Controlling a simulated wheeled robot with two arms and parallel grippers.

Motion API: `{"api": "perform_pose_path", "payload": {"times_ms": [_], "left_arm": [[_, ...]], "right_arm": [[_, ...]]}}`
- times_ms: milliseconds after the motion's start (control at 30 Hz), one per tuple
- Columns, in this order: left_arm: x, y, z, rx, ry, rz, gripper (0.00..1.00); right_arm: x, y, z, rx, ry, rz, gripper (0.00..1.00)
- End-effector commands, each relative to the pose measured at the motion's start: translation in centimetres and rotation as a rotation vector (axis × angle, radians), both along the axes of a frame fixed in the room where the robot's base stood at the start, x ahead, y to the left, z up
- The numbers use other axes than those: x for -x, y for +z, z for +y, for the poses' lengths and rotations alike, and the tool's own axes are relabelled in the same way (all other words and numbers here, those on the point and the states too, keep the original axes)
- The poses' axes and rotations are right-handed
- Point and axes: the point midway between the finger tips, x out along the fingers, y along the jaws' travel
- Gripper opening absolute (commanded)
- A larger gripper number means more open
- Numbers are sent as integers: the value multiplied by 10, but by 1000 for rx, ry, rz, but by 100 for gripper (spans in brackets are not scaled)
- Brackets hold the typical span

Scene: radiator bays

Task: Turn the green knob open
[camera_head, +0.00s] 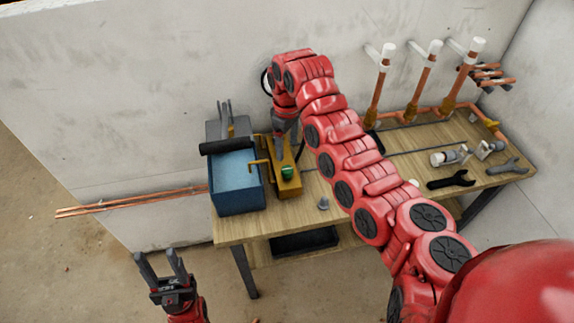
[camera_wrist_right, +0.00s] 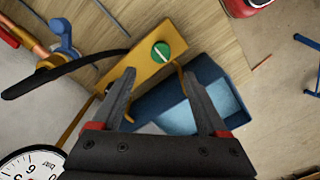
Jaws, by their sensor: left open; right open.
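The green knob (camera_head: 288,172) is round and sits on the near end of a yellow block (camera_head: 289,188) on the workbench. In the right wrist view the green knob (camera_wrist_right: 161,52) shows a pale bar across its face, on the yellow block (camera_wrist_right: 128,72). My right gripper (camera_wrist_right: 159,72) is open, its fingertips apart with the knob just beyond them in the picture; no contact shows. My left gripper (camera_head: 160,256) is open and empty, in front of the bench at lower left.
A blue box (camera_head: 237,185) stands on the bench left of the block. Copper pipes with white caps (camera_head: 428,62) rise at the back right. A gauge (camera_wrist_right: 28,162) shows in the wrist view.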

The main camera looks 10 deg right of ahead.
Motion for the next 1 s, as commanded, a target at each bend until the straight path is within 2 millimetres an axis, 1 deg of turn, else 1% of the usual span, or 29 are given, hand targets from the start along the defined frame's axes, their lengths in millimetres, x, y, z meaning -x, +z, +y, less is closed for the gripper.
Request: {"api": "perform_pose_path", "payload": {"times_ms": [33, 167, 300, 500, 633, 867, 900, 967, 1000], "left_arm": [[0, 1, 0, 0, 0, 0, 50], [0, 7, 0, 0, 0, 0, 50], [0, 18, 0, 0, 0, 0, 50], [0, 24, 0, 0, 0, 0, 50], [0, 25, 0, 0, 0, 0, 50], [0, 24, 0, 0, 0, 0, 50], [0, 24, 0, 0, 0, 0, 50], [0, 24, 0, 0, 0, 0, 50], [0, 24, 0, 0, 0, 0, 50]], "right_arm": [[2, -11, 2, -3, -1, 7, 76], [2, -38, 2, -2, -1, 6, 76], [3, -64, 0, 1, 1, 8, 76], [2, -91, -1, 3, 0, 7, 76], [1, -98, -1, 2, -1, 2, 76], [1, -99, 0, 1, -1, 1, 76], [1, -99, 0, 1, -1, 1, 73], [1, -99, 0, 1, -1, 1, 62], [1, -99, 0, 1, -1, 1, 55]]}}
